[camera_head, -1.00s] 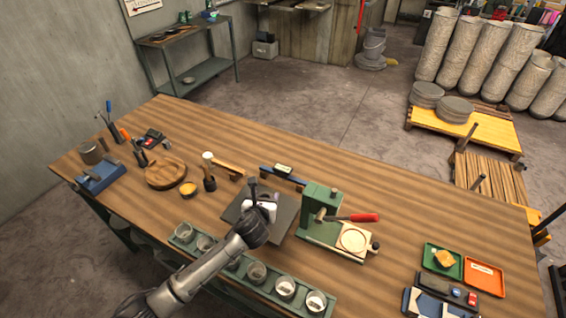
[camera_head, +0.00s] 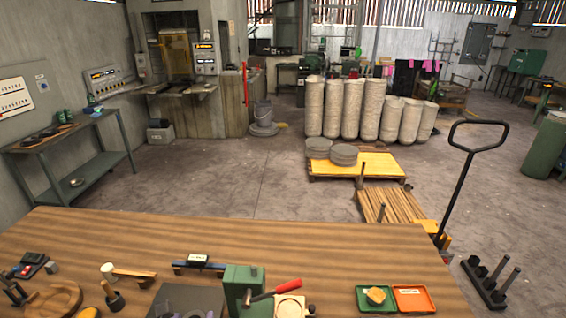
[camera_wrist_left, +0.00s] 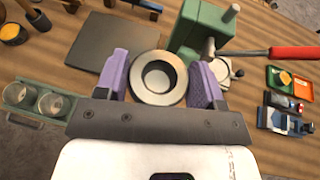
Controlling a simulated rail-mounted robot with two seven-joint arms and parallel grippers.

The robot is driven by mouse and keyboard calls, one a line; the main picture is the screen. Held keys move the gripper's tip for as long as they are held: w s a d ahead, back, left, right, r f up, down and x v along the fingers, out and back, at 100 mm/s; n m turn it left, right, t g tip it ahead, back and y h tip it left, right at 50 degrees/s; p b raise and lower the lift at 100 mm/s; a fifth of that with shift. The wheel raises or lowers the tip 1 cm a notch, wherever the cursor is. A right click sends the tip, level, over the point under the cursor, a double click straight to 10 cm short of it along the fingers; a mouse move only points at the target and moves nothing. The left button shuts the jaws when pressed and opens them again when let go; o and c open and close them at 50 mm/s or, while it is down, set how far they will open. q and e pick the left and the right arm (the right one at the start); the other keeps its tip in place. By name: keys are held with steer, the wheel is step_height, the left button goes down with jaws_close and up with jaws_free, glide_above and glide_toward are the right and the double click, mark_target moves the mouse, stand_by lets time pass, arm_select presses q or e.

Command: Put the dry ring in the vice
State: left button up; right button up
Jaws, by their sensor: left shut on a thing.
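In the left wrist view my left gripper (camera_wrist_left: 160,88) has its two purple fingers shut on a pale ring (camera_wrist_left: 141,93) with a dark centre hole. I cannot tell from its look whether it is dry. The ring is held in front of the green press and the dark square plate. A blue and grey device (camera_wrist_left: 280,123) at the right, below the trays, may be the vice, but it is too small to be sure. My right gripper is in neither current view.
A green press (camera_head: 240,290) with a red handle (camera_head: 288,286) stands on the bench beside a dark plate (camera_wrist_left: 113,42). A green tray (camera_head: 364,298) and an orange tray (camera_head: 425,299) lie at the right. Glass jars (camera_wrist_left: 53,102) sit in a green rack at the left.

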arm_select(q)
steer(key=s+a+r+m+h+p, duration=0.1)
steer(key=s+r+p, duration=0.2)
steer(key=r+p, duration=1.9)
step_height(320, 180, up, 7)
steer(key=shift+r+h+p, duration=0.15)
steer(key=shift+h+p, duration=0.15)
steer(key=shift+p, duration=0.1)
